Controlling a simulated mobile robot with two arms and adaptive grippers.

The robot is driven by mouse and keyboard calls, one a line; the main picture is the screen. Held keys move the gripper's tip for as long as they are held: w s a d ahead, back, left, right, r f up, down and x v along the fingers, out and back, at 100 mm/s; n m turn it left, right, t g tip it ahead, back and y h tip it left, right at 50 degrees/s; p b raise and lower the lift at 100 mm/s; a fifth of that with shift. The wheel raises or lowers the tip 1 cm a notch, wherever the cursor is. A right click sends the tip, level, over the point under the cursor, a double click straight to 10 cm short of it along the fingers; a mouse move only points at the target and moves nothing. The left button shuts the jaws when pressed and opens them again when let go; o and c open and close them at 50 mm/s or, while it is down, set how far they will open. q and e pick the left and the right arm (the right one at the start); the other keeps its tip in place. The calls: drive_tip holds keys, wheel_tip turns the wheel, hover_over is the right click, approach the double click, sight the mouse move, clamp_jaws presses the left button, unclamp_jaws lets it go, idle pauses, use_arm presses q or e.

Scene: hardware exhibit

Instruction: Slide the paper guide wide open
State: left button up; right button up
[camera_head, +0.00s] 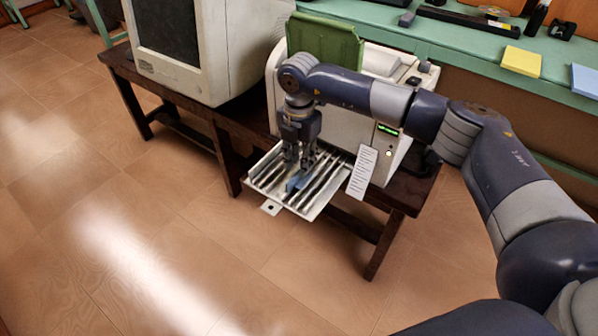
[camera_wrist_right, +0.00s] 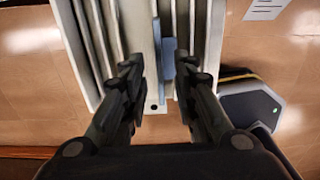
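The printer (camera_head: 345,110) is a pale machine with a green panel (camera_head: 325,42) standing up at its back. Its ribbed metal tray (camera_head: 268,180) sticks out at the front. The paper guide looks to be the small blue-grey piece (camera_head: 296,183) on the tray; it also shows in the right wrist view (camera_wrist_right: 168,72). My right gripper (camera_head: 300,166) points down at the tray. In the right wrist view its fingers (camera_wrist_right: 160,78) are apart, with the blue piece between them, closer to the right finger. I cannot tell whether that finger touches it. My left gripper is out of view.
A large monitor-like case (camera_head: 190,50) stands left of the printer on the dark wooden bench (camera_head: 228,118). A white printed card (camera_head: 362,172) hangs by the tray's right side. A green counter (camera_head: 470,45) runs behind. The tiled floor in front is clear.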

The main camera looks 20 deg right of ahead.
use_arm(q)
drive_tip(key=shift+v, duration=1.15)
use_arm(e)
drive_tip(key=shift+f, duration=2.05)
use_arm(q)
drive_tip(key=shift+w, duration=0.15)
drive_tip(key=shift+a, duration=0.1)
use_arm(e)
clamp_jaws()
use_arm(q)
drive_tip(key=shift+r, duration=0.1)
